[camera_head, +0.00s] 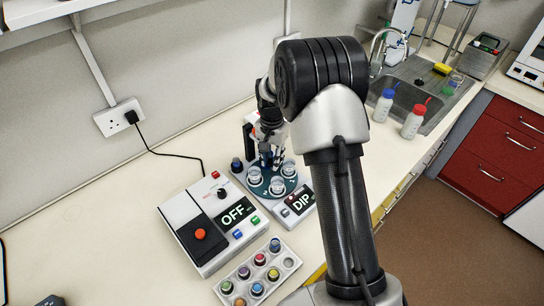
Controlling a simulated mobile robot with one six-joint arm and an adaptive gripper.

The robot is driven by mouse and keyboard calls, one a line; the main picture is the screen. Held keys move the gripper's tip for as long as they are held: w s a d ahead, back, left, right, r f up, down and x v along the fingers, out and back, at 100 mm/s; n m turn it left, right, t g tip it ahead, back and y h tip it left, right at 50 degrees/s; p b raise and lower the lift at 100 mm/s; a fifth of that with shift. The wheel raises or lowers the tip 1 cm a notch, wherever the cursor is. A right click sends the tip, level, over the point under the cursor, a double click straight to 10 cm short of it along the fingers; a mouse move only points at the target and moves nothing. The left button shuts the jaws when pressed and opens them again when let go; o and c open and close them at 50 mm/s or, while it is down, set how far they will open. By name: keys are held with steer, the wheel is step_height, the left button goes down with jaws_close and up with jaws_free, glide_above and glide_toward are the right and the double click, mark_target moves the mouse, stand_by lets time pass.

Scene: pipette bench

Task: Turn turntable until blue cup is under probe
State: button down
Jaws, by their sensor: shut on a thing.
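I cannot make out which cup is blue. My gripper (270,161) points down over the rear part of the turntable. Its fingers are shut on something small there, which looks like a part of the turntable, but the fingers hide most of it. I cannot make out the probe.
A rack (245,284) of several coloured caps lies in front. Blue-capped (383,106) and red-capped (414,122) bottles stand near the sink (408,96).

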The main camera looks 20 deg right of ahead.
steer(key=shift+n+p, duration=0.4)
steer(key=shift+n, duration=2.1)
steer(key=c, duration=1.3)
jaws_free()
steer(key=shift+c, duration=0.2)
step_height(320, 180, up, 12)
